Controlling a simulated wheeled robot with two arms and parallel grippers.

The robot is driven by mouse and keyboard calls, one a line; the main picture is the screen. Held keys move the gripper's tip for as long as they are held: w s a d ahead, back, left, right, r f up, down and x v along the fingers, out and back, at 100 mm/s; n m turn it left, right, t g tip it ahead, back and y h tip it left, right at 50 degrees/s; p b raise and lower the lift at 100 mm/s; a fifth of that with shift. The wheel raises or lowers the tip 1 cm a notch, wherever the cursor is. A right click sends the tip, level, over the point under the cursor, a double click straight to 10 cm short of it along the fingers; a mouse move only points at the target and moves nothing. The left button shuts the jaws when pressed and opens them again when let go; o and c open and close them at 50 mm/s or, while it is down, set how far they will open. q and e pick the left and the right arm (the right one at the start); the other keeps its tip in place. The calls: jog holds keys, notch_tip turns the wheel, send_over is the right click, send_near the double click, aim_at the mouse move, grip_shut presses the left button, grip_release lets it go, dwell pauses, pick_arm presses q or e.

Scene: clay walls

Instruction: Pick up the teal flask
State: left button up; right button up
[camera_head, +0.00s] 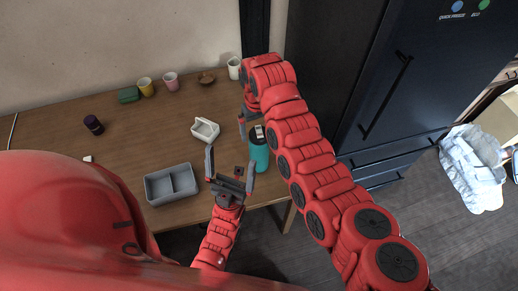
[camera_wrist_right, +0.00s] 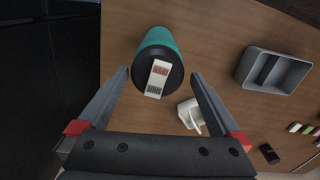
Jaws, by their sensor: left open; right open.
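The teal flask (camera_head: 260,156) stands near the right end of the table in the head view, with a dark top and a white label. In the right wrist view the flask (camera_wrist_right: 157,37) shows its dark top, with a white and red label, toward the camera. My right gripper (camera_wrist_right: 160,76) is open, its fingers on either side of the flask's top in that picture; I cannot tell any contact. In the head view my right gripper (camera_head: 247,116) is by the flask, partly hidden by its arm. My left gripper (camera_head: 230,170) is open and empty, just left of the flask.
A grey two-part tray (camera_head: 158,201) and a white holder (camera_head: 204,130) lie left of the flask. Cups (camera_head: 171,82), a brown bowl (camera_head: 207,78), a green box (camera_head: 128,95) and a dark jar (camera_head: 93,124) stand farther back. A dark fridge (camera_head: 410,85) is at right.

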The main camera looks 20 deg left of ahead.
aim_at(259, 151)
jog(key=shift+d+f+p, duration=0.1)
jog(key=shift+f+p, duration=0.2)
jog(key=shift+f, duration=0.1)
jog(key=f+p, duration=0.2)
jog(key=f, duration=0.1)
jog(key=shift+s+d+f, duration=0.1)
jog(key=shift+d+f, duration=0.05)
jog(key=shift+d, duration=0.05)
jog(key=shift+f, duration=0.8)
grip_shut()
